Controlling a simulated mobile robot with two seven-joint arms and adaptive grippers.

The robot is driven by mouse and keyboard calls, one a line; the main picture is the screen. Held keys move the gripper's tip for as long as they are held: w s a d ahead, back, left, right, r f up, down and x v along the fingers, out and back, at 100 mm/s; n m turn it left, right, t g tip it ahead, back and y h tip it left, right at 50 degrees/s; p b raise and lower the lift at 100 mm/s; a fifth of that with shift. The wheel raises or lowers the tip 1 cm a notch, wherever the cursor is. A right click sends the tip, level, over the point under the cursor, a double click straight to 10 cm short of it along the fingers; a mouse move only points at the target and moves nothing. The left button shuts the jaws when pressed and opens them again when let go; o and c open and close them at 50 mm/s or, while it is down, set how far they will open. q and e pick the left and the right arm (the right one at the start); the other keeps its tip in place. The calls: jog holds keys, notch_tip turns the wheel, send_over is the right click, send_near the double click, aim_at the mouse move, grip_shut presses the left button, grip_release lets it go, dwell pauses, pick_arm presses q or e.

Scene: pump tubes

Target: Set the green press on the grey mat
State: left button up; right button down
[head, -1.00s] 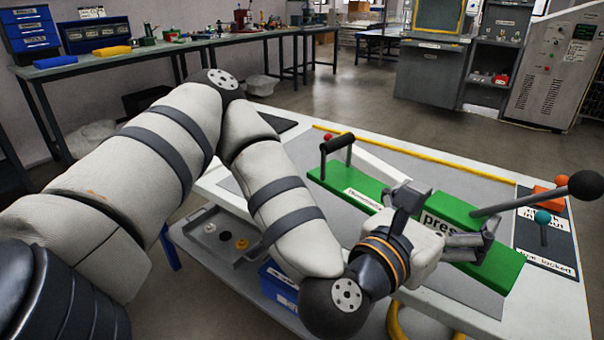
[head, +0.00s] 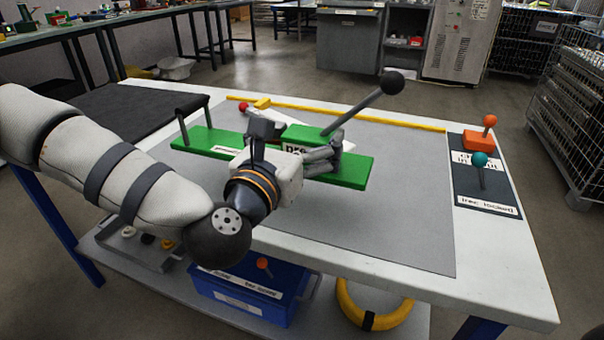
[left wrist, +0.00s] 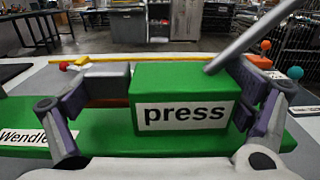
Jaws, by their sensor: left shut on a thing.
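The green press (head: 355,170) has a long flat base, a block labelled "press", a black handle at its left end and a grey lever with a black ball. In the head view it is over the back part of the grey mat (head: 390,225), level and clear of the right edge. I cannot tell whether its base touches the mat. My left gripper (head: 291,152) is shut on the press block, one finger at each side. My right gripper is not in view.
A dark panel (head: 487,203) with an orange (head: 480,141) and a teal-knobbed lever (head: 481,160) is at the table's right. A yellow strip (head: 340,113) runs along the back. A blue bin (head: 245,300) is on the shelf below. The mat's front right is clear.

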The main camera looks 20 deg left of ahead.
pick_arm(q)
jog(key=w+f, duration=0.2)
jog(key=f, duration=0.1)
jog(key=w+f, duration=0.1)
jog(key=f, duration=0.1)
jog(key=shift+w+a+b, duration=0.3)
notch_tip(320, 180, down, 3)
jog(key=shift+w+f, duration=0.15)
jog(key=shift+b, duration=0.3)
jog(key=o, duration=1.5)
jog(key=shift+f, duration=0.25)
jog(key=shift+o, duration=0.4)
jog(key=shift+r, duration=0.1)
